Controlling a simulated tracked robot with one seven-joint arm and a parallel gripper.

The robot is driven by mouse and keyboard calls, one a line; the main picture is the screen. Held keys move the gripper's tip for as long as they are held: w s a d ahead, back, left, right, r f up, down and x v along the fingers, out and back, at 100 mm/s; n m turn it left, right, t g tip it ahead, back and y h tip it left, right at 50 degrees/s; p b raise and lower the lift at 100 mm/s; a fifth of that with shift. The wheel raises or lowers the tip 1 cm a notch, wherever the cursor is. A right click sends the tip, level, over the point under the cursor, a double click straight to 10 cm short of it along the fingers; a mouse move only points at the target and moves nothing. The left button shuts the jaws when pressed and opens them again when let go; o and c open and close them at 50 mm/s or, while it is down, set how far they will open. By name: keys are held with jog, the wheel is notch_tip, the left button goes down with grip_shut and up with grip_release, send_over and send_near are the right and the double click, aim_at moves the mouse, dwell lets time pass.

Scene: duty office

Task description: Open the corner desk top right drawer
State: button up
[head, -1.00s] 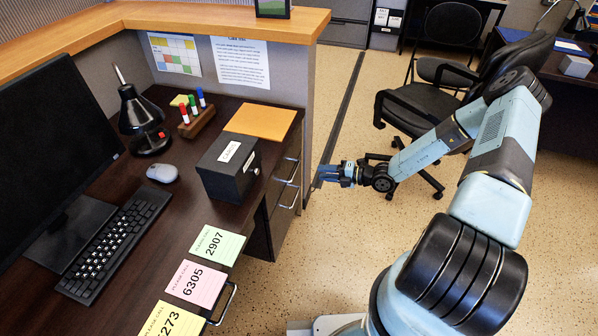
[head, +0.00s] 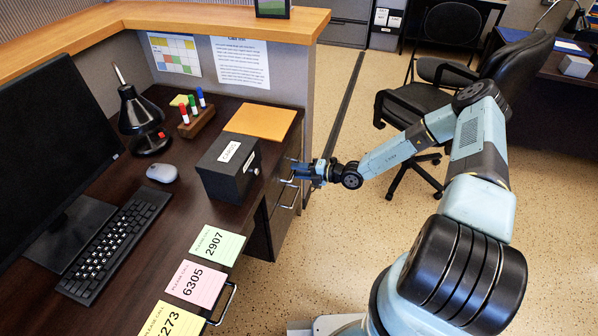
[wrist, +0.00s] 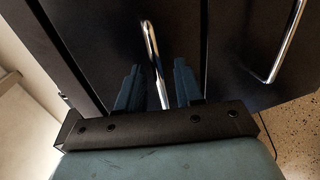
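The corner desk (head: 150,215) has a dark drawer stack under its right end, with several bar handles; the drawers look shut. My gripper (head: 300,171) is at the front of this stack near its upper handles, partly hiding them. In the wrist view my gripper (wrist: 158,88) has its two dark fingers apart, one on each side of a silver bar handle (wrist: 151,45). The handle runs between the fingers, and I cannot see either finger pressing on it. Another handle (wrist: 288,42) shows to the right on a neighbouring drawer front.
A black box (head: 228,168), an orange folder (head: 261,121) and note cards (head: 195,283) lie on the desk above. A black office chair (head: 425,110) stands behind my arm. The speckled floor (head: 345,255) in front of the drawers is clear.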

jog(key=shift+c, duration=0.3)
jog(key=c, duration=0.6)
grip_shut()
jog(key=shift+d+f, duration=0.1)
jog(key=shift+f, duration=0.05)
